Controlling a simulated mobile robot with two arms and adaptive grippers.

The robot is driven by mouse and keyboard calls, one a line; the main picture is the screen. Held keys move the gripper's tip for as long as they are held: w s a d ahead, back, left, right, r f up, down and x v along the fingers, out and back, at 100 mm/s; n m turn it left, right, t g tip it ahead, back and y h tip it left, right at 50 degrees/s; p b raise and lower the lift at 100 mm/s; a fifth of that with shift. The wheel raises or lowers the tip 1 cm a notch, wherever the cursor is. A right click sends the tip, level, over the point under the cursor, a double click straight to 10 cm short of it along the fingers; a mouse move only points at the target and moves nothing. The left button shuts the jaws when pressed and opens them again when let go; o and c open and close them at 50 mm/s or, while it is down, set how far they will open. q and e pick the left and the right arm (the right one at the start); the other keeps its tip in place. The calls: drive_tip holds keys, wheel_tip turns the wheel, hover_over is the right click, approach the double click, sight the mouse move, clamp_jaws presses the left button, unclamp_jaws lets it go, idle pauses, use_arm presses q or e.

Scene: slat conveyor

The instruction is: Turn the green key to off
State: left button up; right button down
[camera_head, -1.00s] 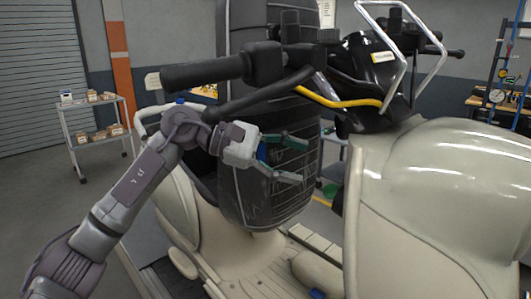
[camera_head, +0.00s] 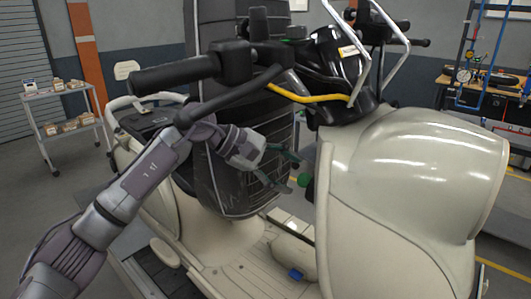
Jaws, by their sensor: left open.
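The green key (camera_head: 304,180) is a small green knob at the inner edge of the scooter's cream front shield (camera_head: 405,215), facing the seat side. My left gripper (camera_head: 294,172) is open, with its two dark fingers pointing right toward the key. The key is just beyond the fingertips, nearer the lower finger. I cannot tell whether a finger touches it. The key's exact turn angle is too small to read. My right gripper is not in view.
The handlebar (camera_head: 205,68), with a black grip and a yellow cable (camera_head: 310,97), hangs over my left arm. The black ribbed seat (camera_head: 235,190) is behind the gripper. A shelf cart (camera_head: 65,115) stands at left, a workbench (camera_head: 480,95) at right.

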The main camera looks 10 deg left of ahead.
sight(303, 179)
use_arm(q)
drive_tip(key=shift+x, duration=1.3)
